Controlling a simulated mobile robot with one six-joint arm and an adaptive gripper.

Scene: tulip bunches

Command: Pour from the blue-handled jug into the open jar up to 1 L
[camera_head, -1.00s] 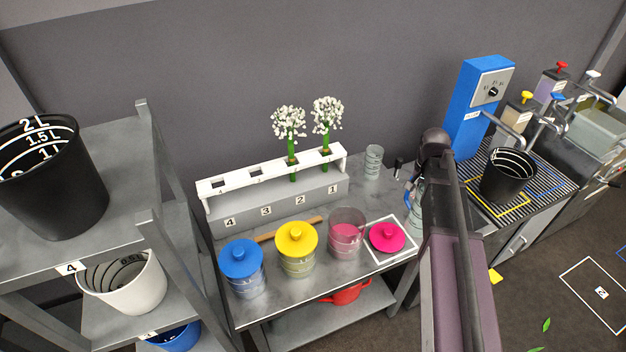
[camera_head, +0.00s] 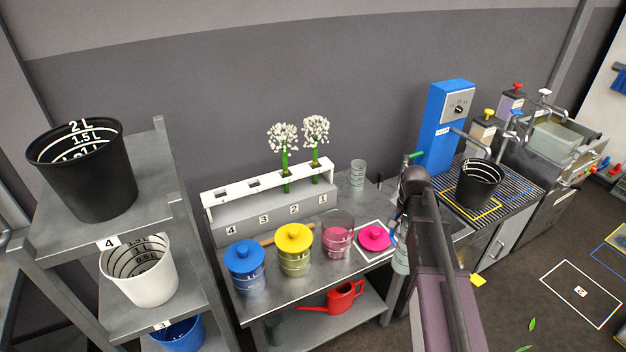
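The open jar (camera_head: 338,240) stands on the metal table, clear with pink-red contents; its level against the marks is too small to read. Its pink lid (camera_head: 375,238) lies on a white-outlined square just right of it. A clear jug (camera_head: 401,259) shows at the table's right end, right of the lid, partly covered by my arm. Only a trace of blue shows at its handle side, and its contents cannot be made out. My gripper is mostly hidden behind my arm near the jug, so its fingers and any grip on it cannot be seen.
Blue-lidded (camera_head: 244,258) and yellow-lidded (camera_head: 294,240) jars stand left of the open jar. Behind are a white flower rack (camera_head: 270,212) and an empty-looking glass (camera_head: 357,172). A red watering can (camera_head: 333,298) sits below. A black bucket (camera_head: 479,184) stands on the right-hand drain grid.

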